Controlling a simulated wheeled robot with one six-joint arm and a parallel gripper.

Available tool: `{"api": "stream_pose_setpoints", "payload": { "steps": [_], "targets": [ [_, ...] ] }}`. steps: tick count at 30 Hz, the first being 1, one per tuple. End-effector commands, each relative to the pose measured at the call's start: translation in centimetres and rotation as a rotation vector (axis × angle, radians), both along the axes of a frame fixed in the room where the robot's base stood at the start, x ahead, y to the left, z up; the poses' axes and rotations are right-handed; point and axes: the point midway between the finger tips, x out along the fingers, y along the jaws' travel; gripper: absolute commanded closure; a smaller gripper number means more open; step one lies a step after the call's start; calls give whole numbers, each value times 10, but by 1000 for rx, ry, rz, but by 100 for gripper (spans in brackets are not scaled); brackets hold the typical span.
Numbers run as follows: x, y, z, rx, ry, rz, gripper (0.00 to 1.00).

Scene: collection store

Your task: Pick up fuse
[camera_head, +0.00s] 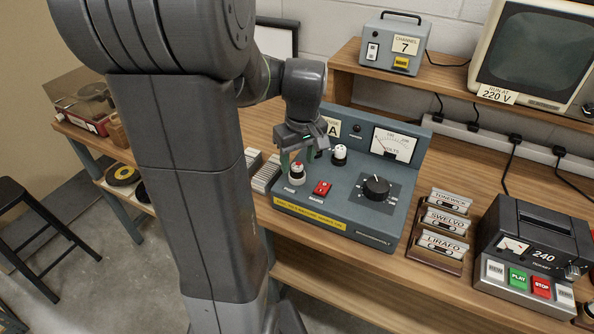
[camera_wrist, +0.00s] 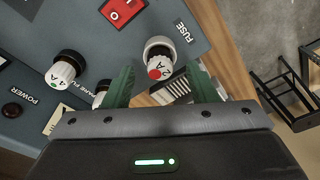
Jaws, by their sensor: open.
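A white fuse cap with a red dot (camera_wrist: 157,62) stands in a dark socket beside the FUSE label in the wrist view. In the head view this fuse (camera_head: 297,174) is at the front left of the blue-grey power unit (camera_head: 350,215). My gripper (camera_head: 296,156) is above that corner, fingers pointing down. In the wrist view its green fingers (camera_wrist: 160,78) are apart, with the red-dotted fuse showing between and just beyond their tips. Nothing is held. A second white cap marked 4A (camera_wrist: 62,72) and a partly hidden white cap (camera_wrist: 101,93) are to the left.
A red switch (camera_head: 322,188) is right of the fuse, and a black dial (camera_head: 376,187) is farther right. Several white-edged cases (camera_head: 266,174) stand left of the unit. Cassettes (camera_head: 446,222) and a tape machine (camera_head: 535,250) are on the right.

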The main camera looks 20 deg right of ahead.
Motion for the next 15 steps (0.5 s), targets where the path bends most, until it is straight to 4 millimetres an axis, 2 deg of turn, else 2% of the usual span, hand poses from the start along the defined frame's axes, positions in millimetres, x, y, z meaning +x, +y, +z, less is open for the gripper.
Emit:
{"api": "stream_pose_setpoints", "payload": {
  "steps": [4,12,13,15],
  "targets": [
    [2,1,-19,2,3,0,48],
    [3,0,-23,0,0,0,48],
    [3,0,-23,0,0,0,50],
    [3,0,-23,0,0,0,64]
  ]
}}
